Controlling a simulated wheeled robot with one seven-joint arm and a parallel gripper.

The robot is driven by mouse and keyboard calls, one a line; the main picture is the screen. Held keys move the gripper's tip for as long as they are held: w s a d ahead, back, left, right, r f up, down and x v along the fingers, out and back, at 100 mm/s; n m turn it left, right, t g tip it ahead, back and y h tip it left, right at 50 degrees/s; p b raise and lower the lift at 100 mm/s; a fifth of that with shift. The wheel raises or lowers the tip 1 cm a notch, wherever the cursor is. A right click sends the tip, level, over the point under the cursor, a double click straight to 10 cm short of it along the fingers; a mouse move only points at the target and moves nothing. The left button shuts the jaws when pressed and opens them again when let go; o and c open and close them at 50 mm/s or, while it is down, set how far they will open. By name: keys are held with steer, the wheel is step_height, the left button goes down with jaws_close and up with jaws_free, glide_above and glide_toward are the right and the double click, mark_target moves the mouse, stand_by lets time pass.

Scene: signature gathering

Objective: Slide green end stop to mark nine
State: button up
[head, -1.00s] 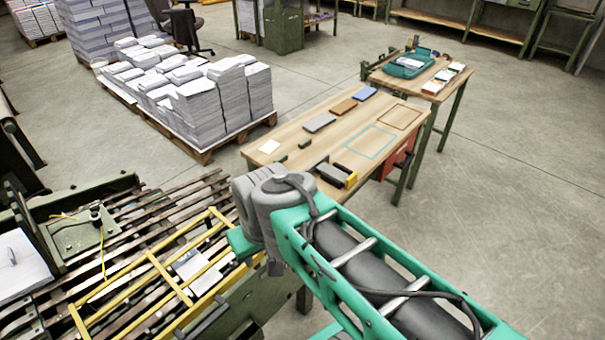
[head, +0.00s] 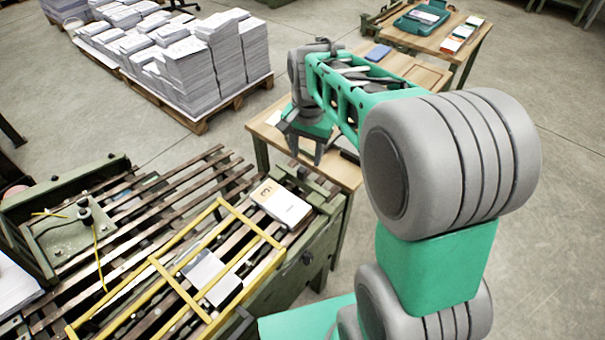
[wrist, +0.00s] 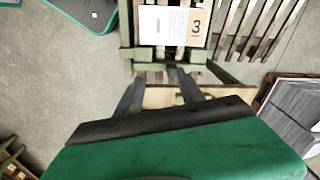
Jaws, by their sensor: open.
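My gripper (head: 305,150) is open and empty, above the near end of the wooden table (head: 262,131). In the wrist view its two dark fingers (wrist: 160,92) point toward the slatted bed, with bare tabletop between them. An olive-green crossbar (wrist: 160,56) lies beyond the fingertips, at the end of the bed; I cannot tell whether it is the end stop. A white block with an orange panel (head: 281,203) lies on the bed near that end; the wrist view shows a 3 on it. I can read no mark nine.
The slatted bed (head: 150,215) has a yellow frame (head: 165,272) and a green bracket (head: 75,232) on it. Paper stacks (head: 215,55) stand on a pallet behind. A second table (head: 430,40) holds a teal tray (head: 422,18). My arm hides much of the nearer table.

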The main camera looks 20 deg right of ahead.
mark_target(302, 170)
steer(key=w+f+m, duration=0.1)
steer(key=w+f, duration=0.1)
steer(key=w+f+m, duration=0.2)
steer(key=w+f, duration=0.1)
steer(key=shift+w+d+g+b, duration=0.15)
steer(key=shift+d+g+b, duration=0.05)
steer(key=shift+g+b, duration=0.2)
step_height(302, 170, down, 8)
steer(key=shift+r, duration=0.1)
steer(key=shift+c, duration=0.5)
jaws_close()
stand_by(0.4)
